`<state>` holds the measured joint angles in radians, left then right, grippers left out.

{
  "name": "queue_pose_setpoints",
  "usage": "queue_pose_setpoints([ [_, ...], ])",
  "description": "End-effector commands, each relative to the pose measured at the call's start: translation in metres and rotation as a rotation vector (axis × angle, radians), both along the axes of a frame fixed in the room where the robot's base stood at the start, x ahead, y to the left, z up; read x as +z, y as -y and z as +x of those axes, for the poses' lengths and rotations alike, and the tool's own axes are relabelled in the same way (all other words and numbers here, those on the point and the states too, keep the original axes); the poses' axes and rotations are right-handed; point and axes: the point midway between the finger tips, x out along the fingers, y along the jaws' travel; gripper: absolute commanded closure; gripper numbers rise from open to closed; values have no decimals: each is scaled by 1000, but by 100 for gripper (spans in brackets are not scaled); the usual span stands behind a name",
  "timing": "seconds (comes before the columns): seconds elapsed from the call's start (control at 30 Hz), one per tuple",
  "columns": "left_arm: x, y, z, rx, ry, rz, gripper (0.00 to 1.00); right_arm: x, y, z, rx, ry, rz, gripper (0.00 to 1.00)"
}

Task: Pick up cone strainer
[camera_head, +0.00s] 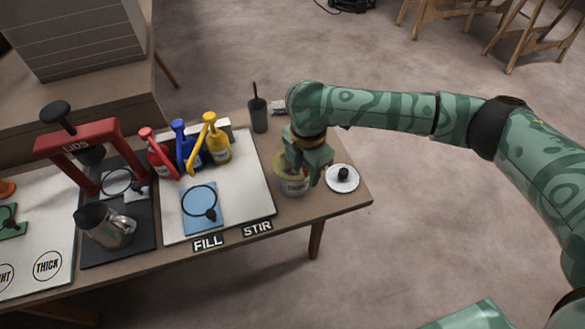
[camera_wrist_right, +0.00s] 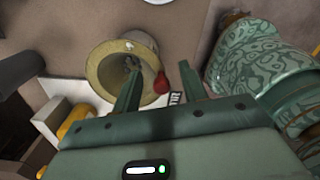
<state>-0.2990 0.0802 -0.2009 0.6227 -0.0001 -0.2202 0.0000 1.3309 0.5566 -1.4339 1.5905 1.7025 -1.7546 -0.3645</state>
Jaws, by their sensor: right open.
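A pale yellow, round-rimmed thing, which looks like the cone strainer (camera_head: 280,172), shows at the right end of the table, partly hidden behind my right gripper (camera_head: 308,172). A labelled pot (camera_head: 294,188) shows just below it; I cannot tell how the two meet. In the right wrist view the strainer's wide rim (camera_wrist_right: 97,80) faces the camera, and its inside is shaded. My right gripper (camera_wrist_right: 160,70) is open, with its fingers near the rim; one finger overlaps the rim in the picture. Whether they touch is unclear. My left gripper is not in view.
A white disc with a black knob (camera_head: 342,187) lies right of the pot. A dark cup (camera_head: 258,116) stands behind. Red, blue and yellow pump bottles (camera_head: 219,152) stand on a white board (camera_head: 245,190). A metal jug (camera_head: 100,226) and red press (camera_head: 78,145) are left.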

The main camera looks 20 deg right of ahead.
Motion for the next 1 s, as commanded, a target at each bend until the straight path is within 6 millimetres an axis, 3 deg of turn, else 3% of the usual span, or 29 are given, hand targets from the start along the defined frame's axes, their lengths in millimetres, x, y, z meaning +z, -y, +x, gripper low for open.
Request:
queue_pose_setpoints([
  [0.13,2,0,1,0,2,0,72,3,0,0,0,3,0,57],
  [0.17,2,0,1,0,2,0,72,3,0,0,0,3,0,63],
  [0.3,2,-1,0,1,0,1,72,3,0,0,0,3,0,100],
  [0.67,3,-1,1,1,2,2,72,5,0,0,-1,2,0,100],
  [0.83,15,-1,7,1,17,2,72,23,0,0,-1,5,0,100],
  [1.0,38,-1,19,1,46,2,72,56,6,-8,-1,9,-1,100],
])
